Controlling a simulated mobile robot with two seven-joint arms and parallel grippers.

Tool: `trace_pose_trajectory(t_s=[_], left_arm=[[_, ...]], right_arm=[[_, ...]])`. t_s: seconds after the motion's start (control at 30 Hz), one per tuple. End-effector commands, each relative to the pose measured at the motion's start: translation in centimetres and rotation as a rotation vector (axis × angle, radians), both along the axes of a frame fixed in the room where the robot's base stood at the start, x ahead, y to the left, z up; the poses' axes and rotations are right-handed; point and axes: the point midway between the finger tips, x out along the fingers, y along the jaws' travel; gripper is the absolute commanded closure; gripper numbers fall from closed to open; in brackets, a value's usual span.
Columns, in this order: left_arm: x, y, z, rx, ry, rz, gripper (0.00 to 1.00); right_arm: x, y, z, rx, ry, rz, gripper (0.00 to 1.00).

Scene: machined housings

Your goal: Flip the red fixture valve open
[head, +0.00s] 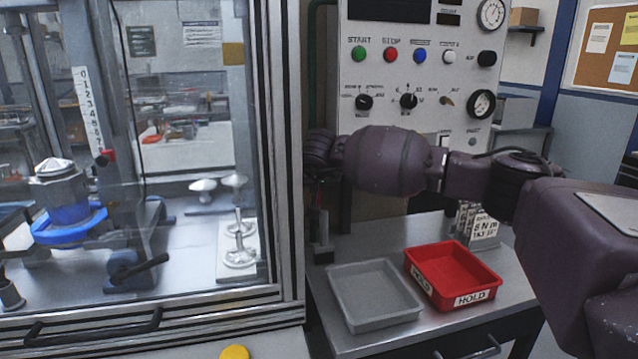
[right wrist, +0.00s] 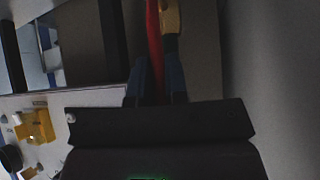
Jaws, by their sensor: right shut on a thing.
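The red valve handle (right wrist: 153,45) shows in the right wrist view as a long red bar, with a brass-coloured fitting (right wrist: 172,18) beside its upper end. My right gripper (right wrist: 155,88) is shut on the red handle, with one dark finger on each side of it. In the head view my right arm reaches in from the right, and my right gripper (head: 314,168) is beside the right post of the glazed enclosure. My left gripper is in neither view.
The glazed enclosure (head: 287,200) fills the left side. A control panel (head: 420,75) with buttons stands behind my arm. A grey tray (head: 375,322) and a red HOLD tray (head: 487,290) sit on the metal bench below. A yellow part (right wrist: 38,125) shows at lower left of the wrist view.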

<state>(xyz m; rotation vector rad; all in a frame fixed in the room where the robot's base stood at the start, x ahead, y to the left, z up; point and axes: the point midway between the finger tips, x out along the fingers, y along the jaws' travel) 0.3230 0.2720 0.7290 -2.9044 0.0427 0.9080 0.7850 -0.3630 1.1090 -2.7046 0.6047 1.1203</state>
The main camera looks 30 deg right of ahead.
Motion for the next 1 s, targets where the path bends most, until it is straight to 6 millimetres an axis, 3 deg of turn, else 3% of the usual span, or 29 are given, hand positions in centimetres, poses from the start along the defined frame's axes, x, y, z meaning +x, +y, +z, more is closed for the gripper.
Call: trace_pose_trajectory(t_s=[0.17,0.2,0.37,0.73,1.0], left_arm=[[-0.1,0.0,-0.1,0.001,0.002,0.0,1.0],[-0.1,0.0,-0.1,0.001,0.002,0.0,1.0],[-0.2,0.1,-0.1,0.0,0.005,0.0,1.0],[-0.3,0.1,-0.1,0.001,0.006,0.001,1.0],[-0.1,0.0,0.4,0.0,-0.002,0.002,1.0]], right_arm=[[0.0,0.0,-0.3,-0.006,0.005,0.004,1.0],[0.0,0.0,-0.3,-0.006,0.005,0.004,0.84],[0.0,0.1,-0.2,-0.004,0.003,0.004,0.61],[0.0,0.0,0.5,-0.001,-0.001,0.002,0.61],[0.0,0.0,5.0,-0.001,-0.005,0.001,0.61]])
